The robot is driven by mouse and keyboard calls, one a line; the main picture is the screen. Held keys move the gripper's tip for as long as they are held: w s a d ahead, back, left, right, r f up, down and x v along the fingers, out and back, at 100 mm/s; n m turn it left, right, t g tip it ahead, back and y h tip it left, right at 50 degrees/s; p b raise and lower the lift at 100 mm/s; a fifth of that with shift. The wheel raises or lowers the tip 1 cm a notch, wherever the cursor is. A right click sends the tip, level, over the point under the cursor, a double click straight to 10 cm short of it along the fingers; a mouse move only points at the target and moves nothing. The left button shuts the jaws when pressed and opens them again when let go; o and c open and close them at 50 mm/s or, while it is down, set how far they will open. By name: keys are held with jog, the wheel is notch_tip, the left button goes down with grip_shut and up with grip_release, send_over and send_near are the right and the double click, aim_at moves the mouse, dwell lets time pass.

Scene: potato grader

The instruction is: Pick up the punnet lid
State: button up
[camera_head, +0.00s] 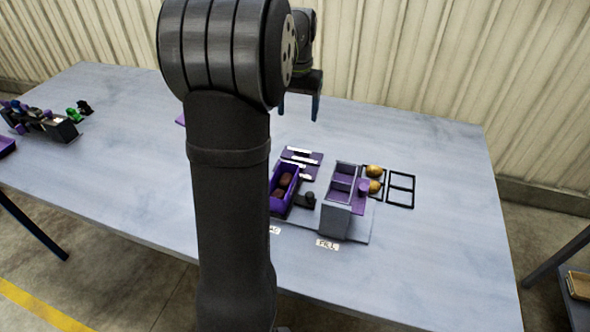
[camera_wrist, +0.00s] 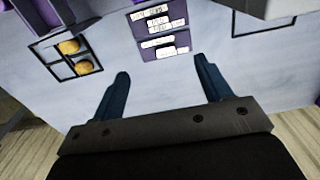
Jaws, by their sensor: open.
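My gripper (camera_head: 299,106) is open and empty, above the back part of the table. In the wrist view its two blue fingers (camera_wrist: 161,67) are spread with bare table between them. A pale flat piece with a purple edge (camera_wrist: 265,8) is cut off at the top right of the wrist view, beside a thin dark outline; it may be the punnet lid, but I cannot tell for certain. In the head view a small purple edge (camera_head: 180,119) shows left of my arm, which hides the rest. A purple punnet (camera_head: 284,185) holds brown potatoes.
A purple labelled board (camera_head: 302,157) lies behind the punnet; it also shows in the wrist view (camera_wrist: 161,35). A grey and purple divided bin (camera_head: 338,218) stands to the right. Yellow potatoes (camera_head: 374,178) lie in a black frame (camera_head: 400,189). The table's back right is clear.

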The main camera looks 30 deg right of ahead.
send_near(309, 173)
jog(key=w+f, duration=0.1)
jog(key=f, duration=0.1)
jog(key=w+a+f, duration=0.1)
jog(key=f, duration=0.1)
jog(key=w+a+f, duration=0.1)
jog(key=f, duration=0.1)
jog(key=shift+w+a+f, duration=0.2)
jog(key=shift+w+f, duration=0.1)
jog(key=shift+f, duration=0.05)
jog(key=c, duration=0.9)
